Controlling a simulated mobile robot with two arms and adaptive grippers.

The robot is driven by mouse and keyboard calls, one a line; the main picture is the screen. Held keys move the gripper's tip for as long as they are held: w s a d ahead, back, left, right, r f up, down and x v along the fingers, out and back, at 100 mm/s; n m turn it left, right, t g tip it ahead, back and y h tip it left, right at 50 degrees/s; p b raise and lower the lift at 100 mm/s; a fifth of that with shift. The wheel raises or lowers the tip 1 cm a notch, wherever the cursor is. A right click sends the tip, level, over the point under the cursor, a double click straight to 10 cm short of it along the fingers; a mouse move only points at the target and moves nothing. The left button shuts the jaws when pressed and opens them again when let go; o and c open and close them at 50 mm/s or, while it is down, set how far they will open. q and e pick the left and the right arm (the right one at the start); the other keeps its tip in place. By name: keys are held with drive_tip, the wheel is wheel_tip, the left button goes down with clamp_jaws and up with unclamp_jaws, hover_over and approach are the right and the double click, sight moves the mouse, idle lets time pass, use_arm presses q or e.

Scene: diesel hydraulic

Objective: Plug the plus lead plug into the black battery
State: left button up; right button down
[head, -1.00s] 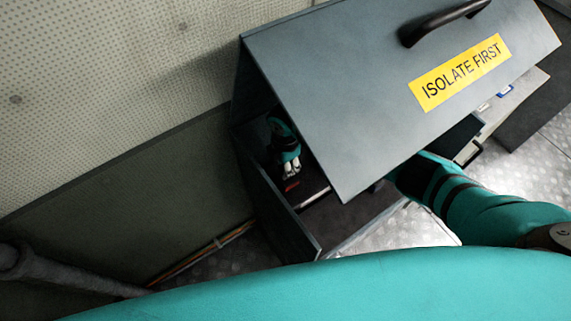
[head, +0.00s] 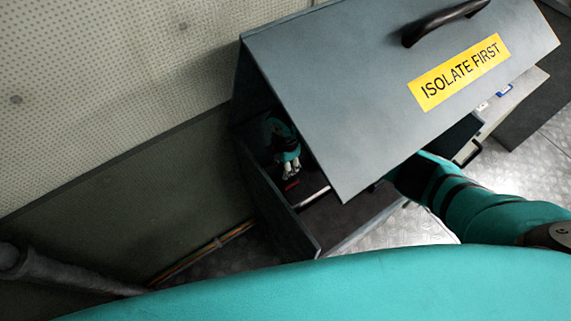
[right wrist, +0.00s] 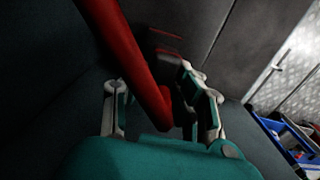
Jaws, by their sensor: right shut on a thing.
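My right gripper (head: 291,173) reaches under the grey lid into the open box, its pale fingertips pointing down. In the right wrist view the same gripper (right wrist: 160,98) is shut on the red plus lead plug (right wrist: 153,92). The thick red lead runs up and to the left from between the fingers. A small red patch (head: 291,185) shows just below the fingertips in the head view. A dark surface (right wrist: 195,30) with a red mark lies beyond the plug and may be the black battery. Whether the plug touches it cannot be told. My left gripper is not in view.
The tilted grey lid (head: 370,110) with an "ISOLATE FIRST" label (head: 460,72) and black handle overhangs my right arm. The box's front wall (head: 275,205) stands close to the gripper. A blue tray (right wrist: 285,140) sits at the right of the wrist view.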

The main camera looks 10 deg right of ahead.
drive_tip(key=shift+f+b, duration=0.75)
drive_tip(key=shift+f, duration=0.5)
drive_tip(key=c, duration=1)
unclamp_jaws()
drive_tip(key=shift+o, duration=0.2)
drive_tip(key=shift+r, duration=0.1)
wheel_tip(320, 180, up, 7)
drive_tip(key=shift+r, duration=0.15)
